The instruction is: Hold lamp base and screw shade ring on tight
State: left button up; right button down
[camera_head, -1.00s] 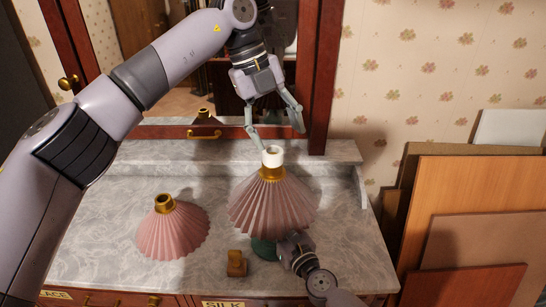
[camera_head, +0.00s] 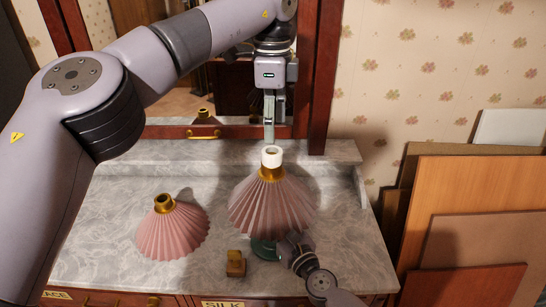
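A pleated pink shade (camera_head: 271,207) with a gold collar sits over a green lamp base (camera_head: 264,249), mostly hidden beneath it. A white ring (camera_head: 271,155) stands at the top of the collar. My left gripper (camera_head: 269,142) points straight down just above the ring. Its fingers are seen edge-on, so their opening and any contact with the ring are unclear. My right gripper (camera_head: 281,250) is low at the right of the green base, under the shade's edge. Its fingertips are hidden, so I cannot tell whether it grips the base.
A second pink shade (camera_head: 172,230) stands on the grey marble top (camera_head: 110,235) to the left. A small brass-coloured block (camera_head: 236,263) lies near the front edge. A mirror (camera_head: 185,98) is behind. Boards (camera_head: 480,205) lean against the wall at right.

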aim_at(272, 150)
pick_arm(q)
notch_tip(272, 150, down, 7)
jog(key=shift+f, duration=0.2)
jog(key=shift+c, duration=0.6)
